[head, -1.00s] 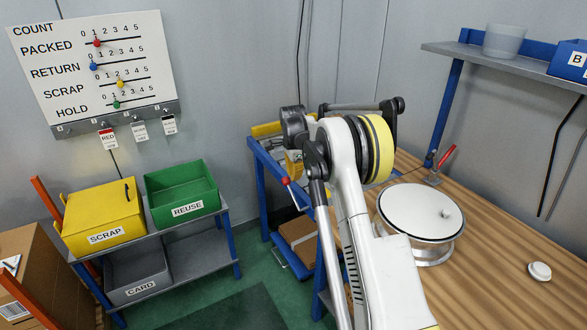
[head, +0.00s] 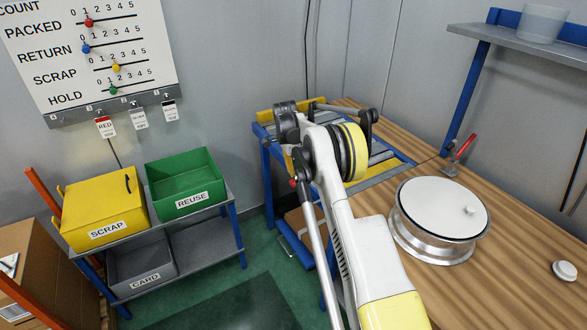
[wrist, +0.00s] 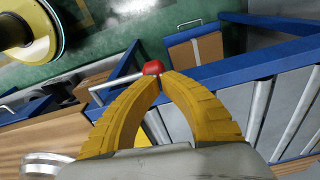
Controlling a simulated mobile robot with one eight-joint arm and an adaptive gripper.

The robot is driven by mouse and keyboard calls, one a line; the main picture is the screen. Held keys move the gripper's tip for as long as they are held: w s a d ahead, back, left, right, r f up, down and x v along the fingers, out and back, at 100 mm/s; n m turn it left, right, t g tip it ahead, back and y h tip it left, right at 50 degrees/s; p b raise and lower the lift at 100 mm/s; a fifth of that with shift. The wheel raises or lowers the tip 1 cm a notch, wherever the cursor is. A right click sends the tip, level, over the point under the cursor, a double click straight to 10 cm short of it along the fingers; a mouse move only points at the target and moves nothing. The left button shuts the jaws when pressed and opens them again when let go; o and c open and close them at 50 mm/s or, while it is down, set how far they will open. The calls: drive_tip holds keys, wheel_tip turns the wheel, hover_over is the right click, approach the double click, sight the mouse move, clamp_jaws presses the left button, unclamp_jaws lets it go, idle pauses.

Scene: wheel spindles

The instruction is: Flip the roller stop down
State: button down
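The roller stop shows in the wrist view as a thin metal bar with a red knob (wrist: 152,67). It lies across the blue frame of the roller stand. The red knob also shows in the head view (head: 293,183), just left of my arm. My gripper (wrist: 161,77) has two yellow ribbed fingers, with their tips brought together right at the knob. The knob sits at the tips, not deep between the fingers; I cannot tell whether they touch it. In the head view my arm hides most of the gripper.
The roller stand (head: 383,163) meets the wooden bench (head: 520,240). On the bench are a wheel with a white disc (head: 440,212), a red-handled clamp (head: 460,152) and a small white knob (head: 565,271). Yellow (head: 103,213) and green (head: 183,184) bins stand at left.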

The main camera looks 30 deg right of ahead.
drive_tip(key=shift+w+f, duration=0.25)
drive_tip(key=shift+f, duration=0.5)
